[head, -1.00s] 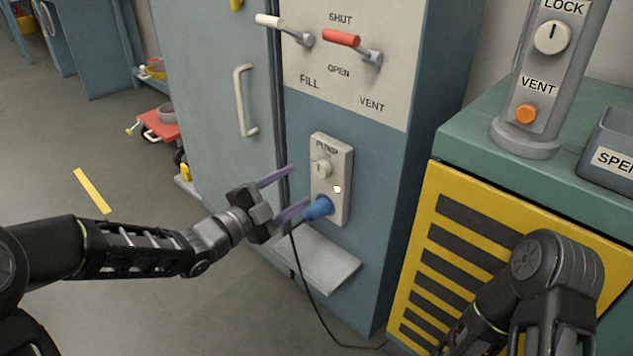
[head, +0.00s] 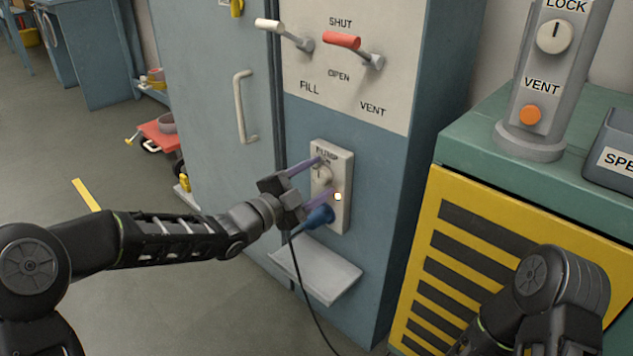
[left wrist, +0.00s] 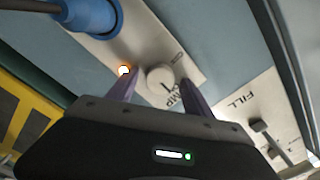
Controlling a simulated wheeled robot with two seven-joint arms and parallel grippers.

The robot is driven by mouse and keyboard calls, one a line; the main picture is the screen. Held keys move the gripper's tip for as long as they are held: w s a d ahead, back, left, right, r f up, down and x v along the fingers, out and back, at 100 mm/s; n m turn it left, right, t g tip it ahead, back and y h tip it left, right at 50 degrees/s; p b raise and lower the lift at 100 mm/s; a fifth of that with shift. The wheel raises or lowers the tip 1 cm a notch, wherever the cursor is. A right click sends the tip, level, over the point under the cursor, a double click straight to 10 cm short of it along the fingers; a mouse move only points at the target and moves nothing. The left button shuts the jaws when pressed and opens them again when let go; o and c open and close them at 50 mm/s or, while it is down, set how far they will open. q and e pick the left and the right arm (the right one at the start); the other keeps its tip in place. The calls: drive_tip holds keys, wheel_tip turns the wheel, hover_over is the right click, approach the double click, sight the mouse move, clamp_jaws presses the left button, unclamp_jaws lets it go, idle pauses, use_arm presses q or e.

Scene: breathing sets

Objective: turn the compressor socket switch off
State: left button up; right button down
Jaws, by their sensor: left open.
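The pump socket plate (head: 339,215) is a pale panel on the blue cabinet front, labelled PUMP. Its round switch knob (head: 321,175) sits on the upper part, with a lit orange-white lamp (head: 338,197) below it and a blue plug (head: 319,216) with a black cord at the bottom. My left gripper (head: 325,178) is open, its two purple fingers reaching to the plate above and below the knob. In the left wrist view the knob (left wrist: 161,79) shows between the fingers; contact with it cannot be told. My right arm shows at lower right; its gripper is out of view.
A small grey shelf (head: 318,272) juts out under the socket. White and red levers (head: 342,40) are above on the panel. A yellow vented unit (head: 440,300) with a green top stands to the right, carrying a grey LOCK/VENT post (head: 533,95). The cord hangs below the plug.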

use_arm(q)
drive_tip(key=shift+c, duration=0.2)
clamp_jaws()
idle(0.4)
